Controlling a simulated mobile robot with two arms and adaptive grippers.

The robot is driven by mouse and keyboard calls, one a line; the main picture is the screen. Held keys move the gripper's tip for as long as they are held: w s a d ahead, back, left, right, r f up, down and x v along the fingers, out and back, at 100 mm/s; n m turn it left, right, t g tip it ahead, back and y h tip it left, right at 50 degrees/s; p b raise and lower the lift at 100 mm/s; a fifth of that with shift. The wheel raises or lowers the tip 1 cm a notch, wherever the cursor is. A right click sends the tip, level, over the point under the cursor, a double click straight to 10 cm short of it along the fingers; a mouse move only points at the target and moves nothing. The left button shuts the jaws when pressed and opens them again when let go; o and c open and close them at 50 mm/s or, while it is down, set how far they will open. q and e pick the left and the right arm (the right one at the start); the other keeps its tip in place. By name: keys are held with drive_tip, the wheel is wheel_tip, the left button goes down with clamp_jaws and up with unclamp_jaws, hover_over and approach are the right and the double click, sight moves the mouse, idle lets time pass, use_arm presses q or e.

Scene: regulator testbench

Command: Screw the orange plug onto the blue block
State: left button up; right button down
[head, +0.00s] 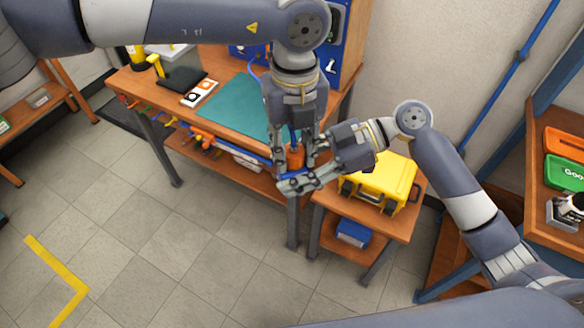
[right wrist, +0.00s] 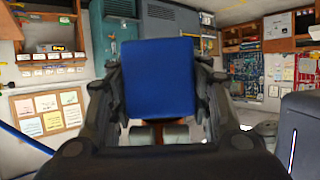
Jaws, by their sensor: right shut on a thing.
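The blue block is held between the fingers of my right gripper (right wrist: 158,120), and its broad blue face (right wrist: 158,75) fills the middle of the right wrist view. In the head view my right gripper (head: 290,181) reaches in from the right, and only a small part of the block shows. The orange plug (head: 295,157) is right at the block, on its upper side in the head view. My left gripper (head: 294,150) points down from above with its fingers around the plug. Whether they press on it is unclear. The contact between plug and block is hidden.
A wooden workbench with a green mat (head: 237,108) stands behind. A yellow case (head: 382,184) sits on a small side table (head: 398,226) close below my right gripper. A shelf with orange and green bins (head: 567,172) is at the right. The floor at left is largely clear.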

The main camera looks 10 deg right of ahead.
use_arm(q)
drive_tip(key=shift+m, duration=1.7)
drive_tip(key=shift+c, duration=0.2)
drive_tip(key=o, duration=1.2)
drive_tip(key=shift+r, duration=2.3)
drive_tip(key=shift+c, duration=0.4)
